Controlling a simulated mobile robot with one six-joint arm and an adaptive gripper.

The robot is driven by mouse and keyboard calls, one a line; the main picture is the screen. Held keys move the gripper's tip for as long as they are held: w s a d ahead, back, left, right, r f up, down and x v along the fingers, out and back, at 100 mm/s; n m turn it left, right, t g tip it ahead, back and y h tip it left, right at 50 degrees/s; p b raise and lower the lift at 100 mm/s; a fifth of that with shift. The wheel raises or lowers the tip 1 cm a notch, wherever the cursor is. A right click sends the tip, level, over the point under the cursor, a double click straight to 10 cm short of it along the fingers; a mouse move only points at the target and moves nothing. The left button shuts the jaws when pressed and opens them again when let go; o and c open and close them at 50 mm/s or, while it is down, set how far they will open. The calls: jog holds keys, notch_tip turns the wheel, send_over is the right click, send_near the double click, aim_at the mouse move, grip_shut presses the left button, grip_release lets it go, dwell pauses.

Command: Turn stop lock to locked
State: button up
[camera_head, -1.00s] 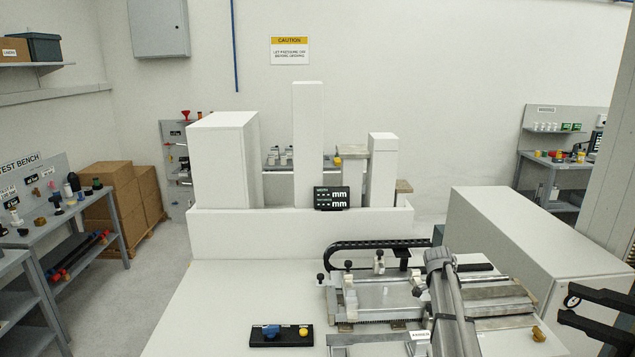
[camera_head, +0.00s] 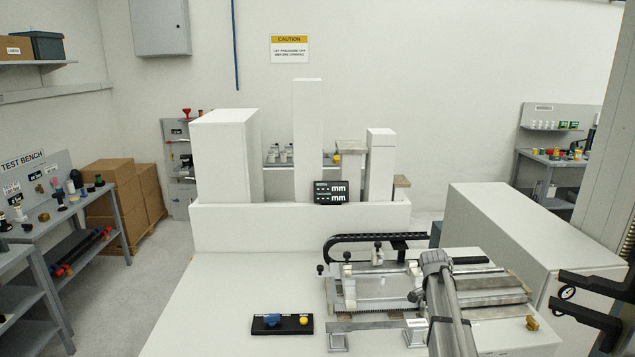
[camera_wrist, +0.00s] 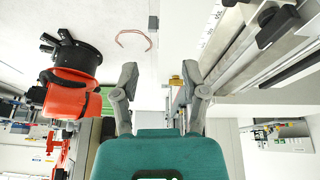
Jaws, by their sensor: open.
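A small amber knob (camera_head: 532,323) sits at the right front end of the slide-and-rail machine (camera_head: 505,297) on the white bench. No label shows which part is the stop lock. In the wrist view, the two grey fingers of my gripper (camera_wrist: 160,82) are spread wide with nothing between them. A small amber part (camera_wrist: 176,82) shows beyond and between the fingers, apart from them. The machine's metal rail and a black knob (camera_wrist: 275,25) lie to the upper right of the fingers. My gripper cannot be made out clearly in the head view.
A black panel (camera_head: 263,332) with a blue knob (camera_head: 271,320) and a yellow button (camera_head: 304,320) is on the bench's front left. A small display (camera_head: 331,193) stands at the back. A white cabinet (camera_head: 540,235) is to the right. The bench's left part is clear.

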jog(key=s+a+f+n+y+b, duration=0.2)
jog(key=s+a+f+n+b, duration=0.4)
jog(key=s+a, duration=0.5)
jog(key=s+a+f+n+y+b, duration=0.2)
jog(key=s+a+f+n+b, duration=0.4)
jog(key=s+a+n, duration=0.4)
jog(key=s+a+f, duration=0.1)
jog(key=s, duration=0.2)
jog(key=shift+s+a+f+n, duration=0.3)
jog(key=shift+s+a+f, duration=0.05)
jog(key=shift+f, duration=0.05)
jog(key=shift+f, duration=0.1)
